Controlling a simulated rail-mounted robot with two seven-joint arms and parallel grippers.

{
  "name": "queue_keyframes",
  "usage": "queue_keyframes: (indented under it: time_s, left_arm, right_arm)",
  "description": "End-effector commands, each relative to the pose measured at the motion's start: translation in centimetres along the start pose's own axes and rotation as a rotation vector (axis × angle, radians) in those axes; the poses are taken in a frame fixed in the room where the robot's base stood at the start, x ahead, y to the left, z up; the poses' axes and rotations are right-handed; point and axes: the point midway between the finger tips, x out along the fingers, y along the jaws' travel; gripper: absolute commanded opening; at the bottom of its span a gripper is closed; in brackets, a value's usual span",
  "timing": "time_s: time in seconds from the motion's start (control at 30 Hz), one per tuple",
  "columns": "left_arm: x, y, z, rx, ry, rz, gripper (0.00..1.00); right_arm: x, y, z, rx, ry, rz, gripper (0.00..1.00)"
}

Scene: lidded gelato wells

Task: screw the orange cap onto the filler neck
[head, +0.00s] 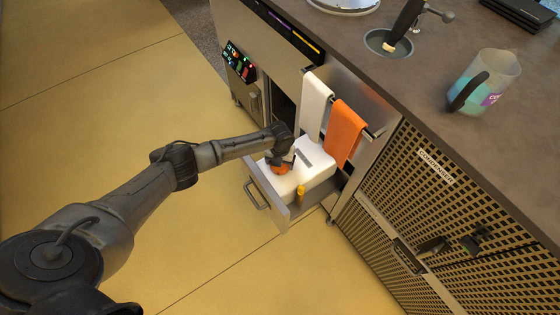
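The orange cap (280,169) shows at the left end of the white tank (318,168), which sits in the pulled-out drawer (268,203). My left gripper (282,161) points down at the cap from above, with its fingertips at or right beside it. The gripper partly covers the cap, and I cannot tell whether the fingers are closed on it. The filler neck is hidden under the cap and gripper, so I cannot tell how the cap sits on it. My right gripper is not in view.
A white towel (314,103) and an orange towel (344,132) hang on a rail just behind the tank. A small yellow-orange item (300,194) stands near the drawer's front. A pitcher (486,82) stands on the counter (440,45). The yellow floor left of the drawer is clear.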

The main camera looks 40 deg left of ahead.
Motion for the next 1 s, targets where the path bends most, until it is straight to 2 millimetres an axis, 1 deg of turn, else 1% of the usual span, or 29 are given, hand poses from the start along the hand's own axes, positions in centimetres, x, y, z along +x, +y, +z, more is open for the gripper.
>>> queue_keyframes:
  time_s: [0.1,0.2,0.3,0.43,0.47,0.63,0.87,0.97,1.0]
  left_arm:
    - [-0.13,-0.10,0.08,0.116,-0.002,-0.002,0.52]
    - [-0.16,-0.11,0.10,0.196,-0.002,-0.002,0.52]
    - [-0.16,-0.12,0.09,0.233,-0.002,-0.002,0.52]
    - [-0.16,-0.14,0.08,0.237,-0.002,-0.003,0.52]
    - [-0.16,-0.14,0.08,0.236,-0.002,-0.003,0.83]
    - [-0.12,-0.12,0.06,0.235,-0.001,-0.002,0.99]
    - [-0.05,-0.10,0.02,0.214,0.000,-0.002,1.00]
    - [0.03,-0.09,-0.06,0.048,0.002,-0.002,1.00]
    - [0.04,-0.06,-0.08,-0.035,0.002,-0.002,1.00]
  right_arm:
    - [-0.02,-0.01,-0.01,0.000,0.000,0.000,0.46]
    - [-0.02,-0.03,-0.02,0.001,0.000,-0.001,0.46]
    - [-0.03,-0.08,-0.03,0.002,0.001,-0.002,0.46]
    - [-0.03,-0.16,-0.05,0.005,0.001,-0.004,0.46]
    - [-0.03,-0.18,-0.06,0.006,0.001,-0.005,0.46]
    - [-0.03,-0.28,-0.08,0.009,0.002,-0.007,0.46]
    - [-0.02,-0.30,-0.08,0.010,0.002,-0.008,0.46]
    - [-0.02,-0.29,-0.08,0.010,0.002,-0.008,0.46]
    - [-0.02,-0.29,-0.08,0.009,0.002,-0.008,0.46]
